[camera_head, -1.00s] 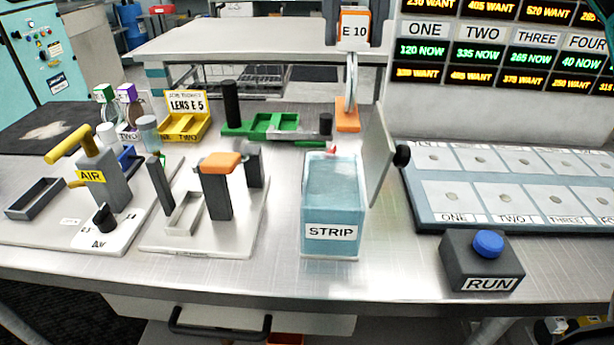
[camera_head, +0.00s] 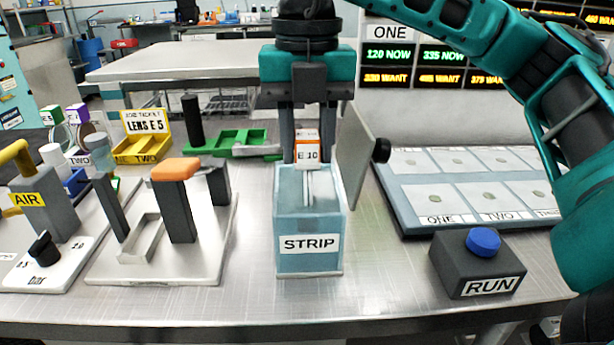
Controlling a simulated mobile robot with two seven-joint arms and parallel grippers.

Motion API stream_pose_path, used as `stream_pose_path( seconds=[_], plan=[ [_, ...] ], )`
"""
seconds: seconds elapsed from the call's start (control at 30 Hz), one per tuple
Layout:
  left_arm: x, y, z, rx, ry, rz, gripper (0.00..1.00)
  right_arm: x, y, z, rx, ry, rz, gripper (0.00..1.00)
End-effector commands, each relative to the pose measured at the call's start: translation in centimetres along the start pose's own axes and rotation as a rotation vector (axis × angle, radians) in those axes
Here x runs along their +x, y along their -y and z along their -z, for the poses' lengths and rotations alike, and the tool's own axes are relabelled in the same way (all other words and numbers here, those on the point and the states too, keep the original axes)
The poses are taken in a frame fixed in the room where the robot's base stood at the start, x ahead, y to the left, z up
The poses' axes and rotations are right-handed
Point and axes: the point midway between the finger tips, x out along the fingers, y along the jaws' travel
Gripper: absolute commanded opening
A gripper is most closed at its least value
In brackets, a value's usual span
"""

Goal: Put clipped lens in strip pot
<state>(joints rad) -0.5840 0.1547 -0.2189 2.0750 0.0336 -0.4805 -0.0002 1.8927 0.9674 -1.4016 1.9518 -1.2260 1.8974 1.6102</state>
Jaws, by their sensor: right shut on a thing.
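The strip pot (camera_head: 309,262) is a clear, bluish box labelled STRIP near the front middle of the table. Its lid (camera_head: 354,165) stands open on its right side. My right gripper (camera_head: 307,140) is above the pot, pointing down, shut on the orange-and-white clip labelled E 10 (camera_head: 307,155). The lens (camera_head: 309,185) hangs edge-on below the clip, a thin pale shape that seems to be inside the pot's upper part. Whether it touches the bottom is not clear. My left gripper is out of view.
A fixture with an orange-topped post (camera_head: 175,200) stands left of the pot. Behind are a green tray (camera_head: 240,140) and a yellow LENS E 5 holder (camera_head: 143,150). The black RUN box (camera_head: 478,265) and a slotted panel (camera_head: 400,205) are on the right.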

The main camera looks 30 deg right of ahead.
Motion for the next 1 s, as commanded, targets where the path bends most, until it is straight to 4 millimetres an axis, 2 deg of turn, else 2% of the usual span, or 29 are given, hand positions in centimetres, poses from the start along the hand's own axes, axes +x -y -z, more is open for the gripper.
stream_pose_path(
  seconds=[0.3, 0.7, 0.73, 0.83, 1.0],
  plan=[
    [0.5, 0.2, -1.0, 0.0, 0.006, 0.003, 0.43, 4.0, 0.1, 0.1, -0.001, -0.002, 0.001, 0.0],
    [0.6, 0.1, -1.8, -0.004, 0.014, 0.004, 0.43, 4.8, 0.0, 0.0, -0.001, -0.001, 0.0, 0.0],
    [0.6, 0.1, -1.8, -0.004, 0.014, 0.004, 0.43, 4.8, 0.0, 0.0, -0.001, -0.001, 0.0, 0.37],
    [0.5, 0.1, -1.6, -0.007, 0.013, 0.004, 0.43, 4.6, 0.0, 0.0, -0.001, -0.001, 0.0, 0.46],
    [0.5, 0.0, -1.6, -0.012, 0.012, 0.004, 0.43, 4.6, 0.0, 0.0, -0.001, -0.001, 0.0, 0.46]
  ],
)
